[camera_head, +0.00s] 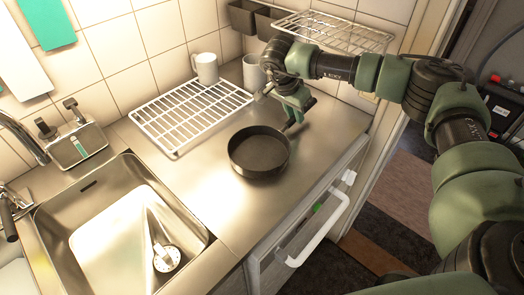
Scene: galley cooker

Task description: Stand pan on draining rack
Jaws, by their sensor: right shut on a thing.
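A black round pan (259,153) is level, with its open side up, over the steel worktop in the middle of the view. I cannot tell whether its base touches the worktop. My right gripper (291,120) is shut at the pan's upper right side, where the handle is; the gripper mostly hides the handle. The white wire draining rack (189,115) lies on the worktop to the left of and behind the pan, and its bars look empty. My left gripper is not in view.
A white mug (205,68) stands at the rack's back edge, and a grey mug (253,74) stands right of it, near my right wrist. A sink (120,215) is at the left. A wire shelf (335,32) and dark bins (248,16) are on the wall.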

